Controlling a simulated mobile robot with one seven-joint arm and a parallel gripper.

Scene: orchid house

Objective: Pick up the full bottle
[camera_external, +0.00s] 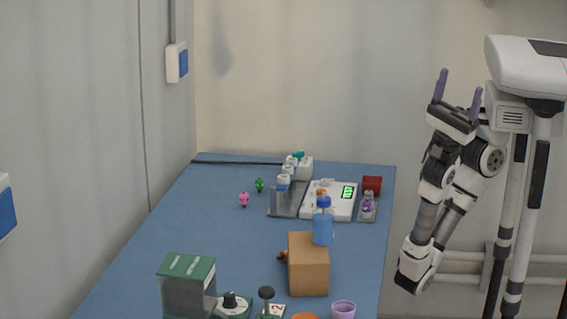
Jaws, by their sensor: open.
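A blue bottle (323,226) with a darker blue top stands upright behind or on the far edge of the brown box (308,268); its lower part is hidden or meets the box top, I cannot tell which. A small clear bottle (367,208) with purple in it stands on a grey pad at the right. Several white-and-blue bottles (283,184) stand on a grey tray at the back. Fill levels are too small to tell, so I cannot say which bottle is full. My gripper (458,90) is open and empty, raised fingers-up right of the table, far from the bottles.
A white scale (328,203) with a green display sits near the back of the blue table (230,230). A red box (372,185) is beside it. A green-lidded container (187,285) and a purple cup (343,310) are in front. Small pink (244,199) and green (259,184) figures stand left.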

